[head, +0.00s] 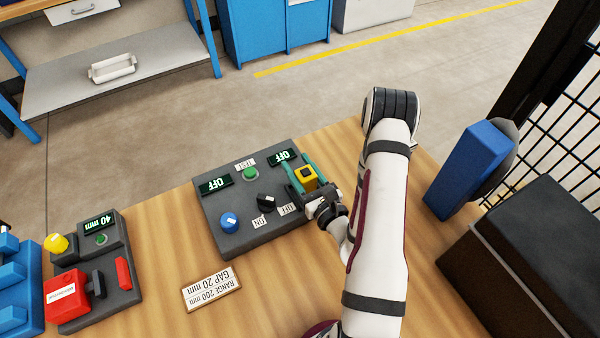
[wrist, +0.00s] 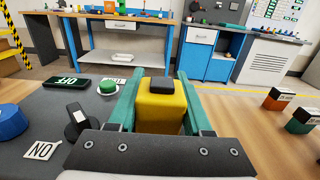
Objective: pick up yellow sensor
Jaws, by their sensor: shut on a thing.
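The yellow sensor (head: 307,178) is a small yellow block with a black cap on top. It is at the right edge of the dark control panel (head: 228,205) in the head view. My gripper (head: 303,180) has green fingers, one on each side of the sensor, and is shut on it. In the wrist view the sensor (wrist: 161,104) stands upright between the green fingers (wrist: 160,100). Its lower part is hidden by the gripper body, so I cannot tell whether it touches anything below.
The panel carries a blue knob (head: 229,222), a black switch (head: 266,201) and a green button (head: 250,174). A wooden label plate (head: 212,289) lies in front. A smaller box with a 40 mm display (head: 98,222) is left. A blue block (head: 468,170) and dark box (head: 535,262) stand right.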

